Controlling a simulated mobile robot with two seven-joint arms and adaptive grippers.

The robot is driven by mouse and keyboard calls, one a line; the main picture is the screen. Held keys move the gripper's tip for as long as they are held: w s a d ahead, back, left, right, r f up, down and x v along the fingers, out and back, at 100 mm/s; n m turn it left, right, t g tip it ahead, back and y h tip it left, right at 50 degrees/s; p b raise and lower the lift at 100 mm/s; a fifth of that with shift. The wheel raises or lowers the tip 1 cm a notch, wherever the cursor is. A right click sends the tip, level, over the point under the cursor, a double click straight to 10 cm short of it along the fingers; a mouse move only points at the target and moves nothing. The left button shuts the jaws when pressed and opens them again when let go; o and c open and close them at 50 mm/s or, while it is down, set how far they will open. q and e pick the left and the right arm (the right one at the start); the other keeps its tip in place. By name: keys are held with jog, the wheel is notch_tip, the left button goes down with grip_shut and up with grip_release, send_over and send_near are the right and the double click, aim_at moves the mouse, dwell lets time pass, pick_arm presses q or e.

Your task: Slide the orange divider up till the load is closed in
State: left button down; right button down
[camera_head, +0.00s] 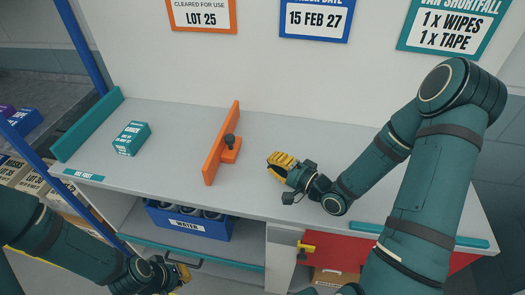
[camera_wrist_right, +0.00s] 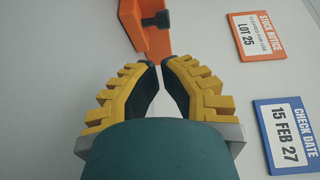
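The orange divider (camera_head: 218,150) stands upright across the grey counter. An orange foot with a black knob (camera_head: 230,141) is on its right side. The divider also shows at the top of the right wrist view (camera_wrist_right: 151,38). The load, a small teal box (camera_head: 131,138), stands left of the divider with bare counter between them. A teal end stop (camera_head: 88,125) is at the counter's left end. My right gripper (camera_head: 272,163) is right of the divider, apart from it, fingertips nearly together and empty. My left gripper (camera_head: 184,273) is low, in front of the counter; its fingers are barely visible.
The grey counter (camera_head: 330,145) is clear around the divider. Signs (camera_head: 314,19) hang on the back wall. Below are a blue water crate (camera_head: 190,222) and a red panel (camera_head: 342,252). A teal strip (camera_head: 430,237) lies along the right front edge. A blue post (camera_head: 85,45) rises at left.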

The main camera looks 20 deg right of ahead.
aim_at(230, 139)
pick_arm(q)
jog(key=shift+s+f+b, duration=0.15)
jog(key=shift+f+b, duration=0.2)
jog(key=shift+f, duration=0.05)
pick_arm(e)
jog(key=x, duration=1.2)
jog(key=shift+w+a+f, duration=0.1)
jog(key=shift+w+a, duration=0.15)
jog(key=shift+w, duration=0.05)
